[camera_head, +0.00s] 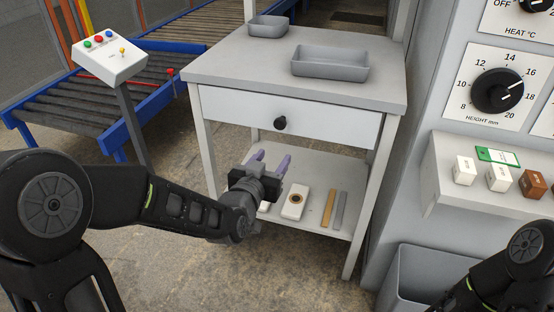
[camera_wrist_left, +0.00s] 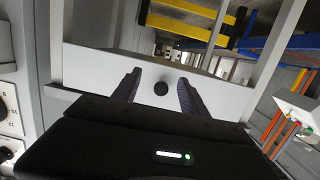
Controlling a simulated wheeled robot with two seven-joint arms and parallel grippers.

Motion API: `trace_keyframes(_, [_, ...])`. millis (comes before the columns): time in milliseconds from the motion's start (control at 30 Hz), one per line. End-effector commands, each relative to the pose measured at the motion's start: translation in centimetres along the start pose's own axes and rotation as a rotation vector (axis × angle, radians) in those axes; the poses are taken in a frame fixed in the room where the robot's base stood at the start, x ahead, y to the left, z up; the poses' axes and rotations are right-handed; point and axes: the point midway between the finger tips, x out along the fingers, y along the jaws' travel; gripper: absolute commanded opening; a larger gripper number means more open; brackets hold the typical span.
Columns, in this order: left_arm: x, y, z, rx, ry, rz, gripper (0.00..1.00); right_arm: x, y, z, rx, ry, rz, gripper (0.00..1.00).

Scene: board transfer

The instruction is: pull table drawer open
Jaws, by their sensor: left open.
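The grey-white table (camera_head: 380,88) has a white drawer front (camera_head: 335,125) with a round black knob (camera_head: 280,123). The drawer looks shut, flush with the table frame. My left gripper (camera_head: 270,162) is open and empty, in front of the drawer and a little below the knob in the head view. In the left wrist view the drawer front (camera_wrist_left: 215,88) faces the camera. There the knob (camera_wrist_left: 161,88) shows between the two purple fingers of my left gripper (camera_wrist_left: 158,90), apart from both. My right arm shows at the lower right, but its gripper is out of view.
Two grey trays (camera_head: 330,72) (camera_head: 267,31) sit on the table top. The lower shelf (camera_head: 330,165) holds several small items. A machine with dials (camera_head: 497,90) stands close on the right, above a grey bin (camera_head: 415,278). A button panel (camera_head: 110,60) and roller conveyor (camera_head: 75,110) are at left.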

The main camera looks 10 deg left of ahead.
Motion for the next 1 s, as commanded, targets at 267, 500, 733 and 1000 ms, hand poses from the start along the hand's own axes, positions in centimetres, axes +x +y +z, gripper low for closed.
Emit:
trace_keyframes(267, [-0.5, -1.2, -4.0, 0.012, 0.169, -0.030, 0.52, 2.9, 1.2, -0.1, 0.003, 0.006, 0.002, 0.56])
trace_keyframes(500, [-0.5, -1.2, -4.0, 0.013, 0.166, -0.030, 0.52, 2.7, 1.1, -0.1, 0.002, 0.006, 0.002, 0.56])
trace_keyframes(733, [0.7, -1.2, -4.0, 0.014, 0.164, -0.029, 0.52, 3.0, 1.3, -0.2, 0.003, 0.006, 0.002, 0.56])
trace_keyframes(1000, [4.7, -1.3, -4.6, 0.015, 0.164, -0.029, 0.52, 3.7, 1.6, -0.3, 0.005, 0.011, 0.004, 0.56])
